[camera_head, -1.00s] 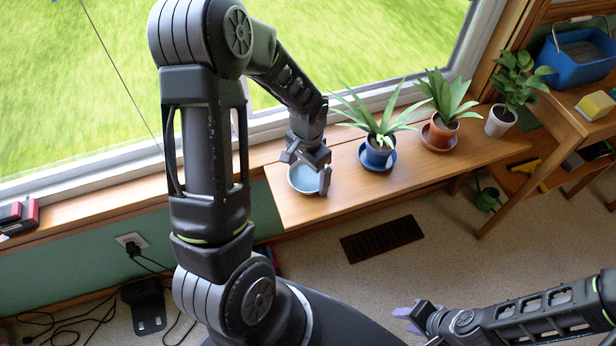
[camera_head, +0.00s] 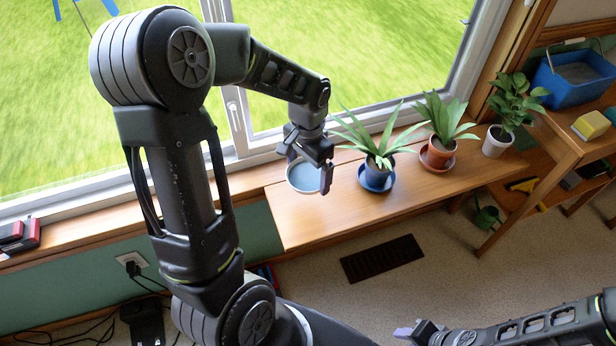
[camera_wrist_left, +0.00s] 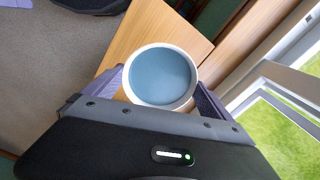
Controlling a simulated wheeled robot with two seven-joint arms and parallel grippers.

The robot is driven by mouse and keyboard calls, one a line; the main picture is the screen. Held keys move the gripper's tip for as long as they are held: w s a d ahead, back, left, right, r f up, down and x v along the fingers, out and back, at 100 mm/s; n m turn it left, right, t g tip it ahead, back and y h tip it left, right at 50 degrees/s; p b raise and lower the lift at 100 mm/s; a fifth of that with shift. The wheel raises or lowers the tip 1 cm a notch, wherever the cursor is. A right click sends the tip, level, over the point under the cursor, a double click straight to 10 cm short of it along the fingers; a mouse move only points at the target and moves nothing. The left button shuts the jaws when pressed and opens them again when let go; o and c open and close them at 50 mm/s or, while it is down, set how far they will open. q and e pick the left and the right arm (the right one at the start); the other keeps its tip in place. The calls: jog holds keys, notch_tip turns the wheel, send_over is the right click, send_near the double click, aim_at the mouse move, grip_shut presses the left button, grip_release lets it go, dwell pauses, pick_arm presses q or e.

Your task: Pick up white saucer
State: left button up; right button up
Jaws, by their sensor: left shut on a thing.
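The white saucer (camera_head: 304,187) shows a white rim and a blue-grey inside. It is at the left end of the wooden bench under the window. My left gripper (camera_head: 309,168) is shut on the saucer, with one finger on its right side in the head view. In the left wrist view the saucer (camera_wrist_left: 160,76) sits between the two fingers, its face toward the camera. I cannot tell whether it touches the bench or hangs just above it. My right gripper (camera_head: 405,331) is low at the right, away from the bench; its finger gap is not clear.
On the bench (camera_head: 300,232), a plant in a blue pot (camera_head: 376,174) stands close right of the saucer. Farther right are a terracotta pot (camera_head: 437,154) and a white pot (camera_head: 496,143). The window is behind. The bench's front left part is bare.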

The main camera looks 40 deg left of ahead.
dwell(0.6)
pick_arm(q)
jog(key=w+d+f+n+p, duration=0.2)
jog(key=w+d+p, duration=0.4)
jog(key=d, duration=0.6)
jog(key=shift+w+d, duration=0.25)
jog(key=shift+w, duration=0.05)
